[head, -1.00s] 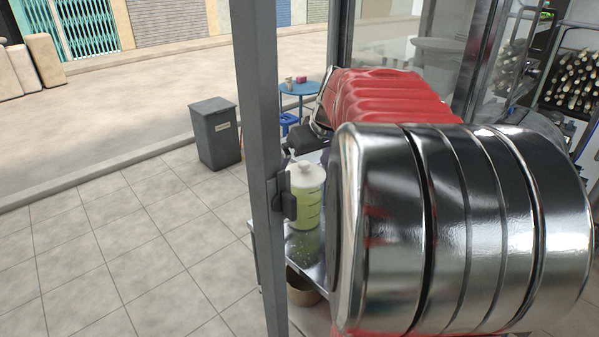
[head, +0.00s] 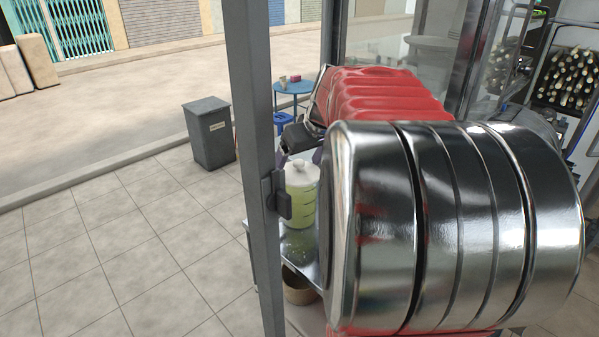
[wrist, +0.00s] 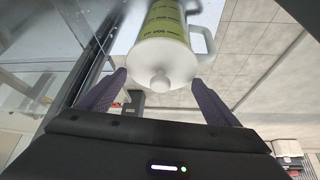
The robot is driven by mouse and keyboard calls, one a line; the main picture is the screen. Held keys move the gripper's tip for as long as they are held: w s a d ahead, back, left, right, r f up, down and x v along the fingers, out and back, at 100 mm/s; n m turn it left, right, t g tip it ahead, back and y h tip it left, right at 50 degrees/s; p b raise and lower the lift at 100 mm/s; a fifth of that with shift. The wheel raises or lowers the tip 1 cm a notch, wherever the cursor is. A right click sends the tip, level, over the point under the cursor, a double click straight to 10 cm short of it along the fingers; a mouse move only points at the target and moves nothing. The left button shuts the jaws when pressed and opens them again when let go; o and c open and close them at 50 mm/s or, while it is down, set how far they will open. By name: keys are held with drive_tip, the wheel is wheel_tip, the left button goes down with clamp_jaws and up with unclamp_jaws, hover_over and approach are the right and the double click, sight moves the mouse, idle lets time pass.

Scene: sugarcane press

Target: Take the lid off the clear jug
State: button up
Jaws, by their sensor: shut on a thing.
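The clear jug (wrist: 165,22) holds yellow-green liquid and has printed marks and a white handle (wrist: 204,40). Its white lid (wrist: 160,58) has a round knob and faces my wrist camera. My gripper (wrist: 159,78) has its two purple fingers on either side of the lid and is shut on it. In the head view the jug (head: 299,208) stands upright on a metal table, with the lid (head: 301,174) at its top and my gripper (head: 301,157) just above. I cannot tell whether there is a gap between lid and jug. My arm hides the table's right part.
A grey post (head: 262,150) stands in front, left of the jug. A brown bucket (head: 298,290) sits below the metal table (head: 300,243). A grey bin (head: 209,135) and a blue round table (head: 293,88) stand farther back. The tiled floor at left is clear.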

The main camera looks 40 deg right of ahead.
sight(299, 162)
drive_tip(key=shift+r, duration=0.1)
wheel_tip(299, 162, up, 10)
drive_tip(key=shift+f, duration=0.1)
idle(0.5)
drive_tip(key=shift+f, duration=0.1)
idle(0.5)
